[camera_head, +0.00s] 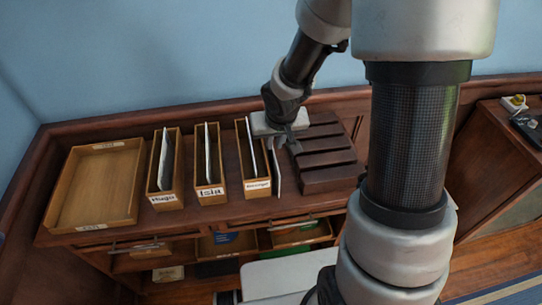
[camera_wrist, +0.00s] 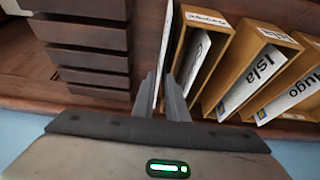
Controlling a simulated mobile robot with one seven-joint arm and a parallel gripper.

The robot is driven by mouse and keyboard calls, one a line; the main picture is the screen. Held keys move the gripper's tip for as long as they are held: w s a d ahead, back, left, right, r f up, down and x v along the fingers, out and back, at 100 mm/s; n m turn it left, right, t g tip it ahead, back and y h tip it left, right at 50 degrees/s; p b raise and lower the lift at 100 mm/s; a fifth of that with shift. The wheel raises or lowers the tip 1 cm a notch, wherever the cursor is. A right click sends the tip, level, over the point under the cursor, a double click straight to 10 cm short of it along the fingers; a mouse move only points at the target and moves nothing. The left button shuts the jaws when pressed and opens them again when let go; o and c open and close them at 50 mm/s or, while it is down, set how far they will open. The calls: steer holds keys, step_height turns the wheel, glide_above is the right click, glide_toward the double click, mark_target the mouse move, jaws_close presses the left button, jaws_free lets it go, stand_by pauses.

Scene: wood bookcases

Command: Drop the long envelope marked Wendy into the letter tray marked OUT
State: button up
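A narrow white envelope (camera_head: 276,172) is upright in the gap between the rightmost file box and the dark stepped rack. It also shows edge-on in the wrist view (camera_wrist: 163,50), and no name can be read on it. My gripper (camera_head: 281,138) is at its upper edge; in the wrist view the fingers (camera_wrist: 162,85) are close together, one on each side of the envelope, and look shut on it. A shallow, empty wooden letter tray (camera_head: 97,185) lies at the far left. Its small labels are too small to read.
Three wooden file boxes holding envelopes stand between tray and gripper: Hugo (camera_head: 165,198), Isla (camera_head: 210,191) and a third (camera_head: 257,184), apparently George. The dark stepped rack (camera_head: 330,180) is close on the right. Open compartments lie below the desktop.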

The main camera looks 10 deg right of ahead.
mark_target(272, 158)
steer(key=shift+b+x, duration=0.6)
steer(key=shift+x, duration=2.95)
steer(key=shift+w+r, duration=0.15)
jaws_close()
